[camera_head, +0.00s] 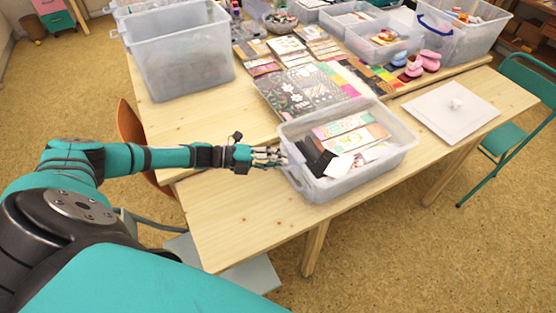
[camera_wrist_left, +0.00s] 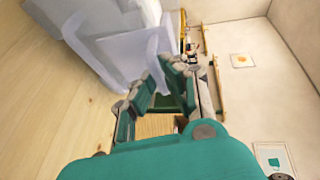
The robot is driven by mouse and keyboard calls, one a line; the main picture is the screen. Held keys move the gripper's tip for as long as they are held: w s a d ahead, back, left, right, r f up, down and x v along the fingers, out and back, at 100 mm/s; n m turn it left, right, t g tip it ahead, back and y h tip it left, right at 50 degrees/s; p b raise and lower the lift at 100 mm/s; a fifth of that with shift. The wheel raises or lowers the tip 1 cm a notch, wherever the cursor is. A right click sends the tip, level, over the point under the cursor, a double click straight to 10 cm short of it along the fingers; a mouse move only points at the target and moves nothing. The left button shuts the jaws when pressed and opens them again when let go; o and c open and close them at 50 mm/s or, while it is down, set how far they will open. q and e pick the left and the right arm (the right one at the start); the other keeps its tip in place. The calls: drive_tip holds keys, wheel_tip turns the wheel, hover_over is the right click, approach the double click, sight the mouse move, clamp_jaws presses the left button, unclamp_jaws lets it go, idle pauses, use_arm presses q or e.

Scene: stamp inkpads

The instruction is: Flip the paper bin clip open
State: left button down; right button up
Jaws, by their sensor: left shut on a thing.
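The paper bin (camera_head: 350,172) is a clear plastic box on the near part of the wooden table, without a lid and holding papers, cards and dark items. A pale clip (camera_head: 293,177) shows at its left end. My left gripper (camera_head: 279,157) is at that end, its fingers shut on the clip. In the left wrist view, the fingers (camera_wrist_left: 163,75) meet the translucent edge of the bin (camera_wrist_left: 115,50). The exact contact is partly hidden by the fingers. My right gripper is in neither view.
A white lid (camera_head: 452,112) with a crumpled white piece on it lies right of the bin. Patterned sheets (camera_head: 300,92) lie behind it. A large clear bin (camera_head: 185,65) stands at the back left. The wooden table (camera_head: 235,205) is bare at the front left.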

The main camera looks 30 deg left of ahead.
use_arm(q)
drive_tip(key=shift+f, duration=0.1)
drive_tip(key=f+t+h+b, duration=0.1)
drive_tip(key=b, duration=0.3)
drive_tip(key=s+a+f+m+t+h+b, duration=0.1)
drive_tip(key=b, duration=0.3)
drive_tip(key=s+f+m+t+h+b, duration=0.1)
drive_tip(key=h+b, duration=0.1)
drive_tip(key=b, duration=0.3)
drive_tip(key=shift+s+a, duration=0.15)
drive_tip(key=shift+a, duration=0.05)
drive_tip(key=shift+r, duration=0.1)
drive_tip(key=c, duration=1.4)
unclamp_jaws()
drive_tip(key=shift+h, duration=0.3)
drive_tip(key=shift+c, duration=0.2)
drive_tip(key=shift+v, duration=3.7)
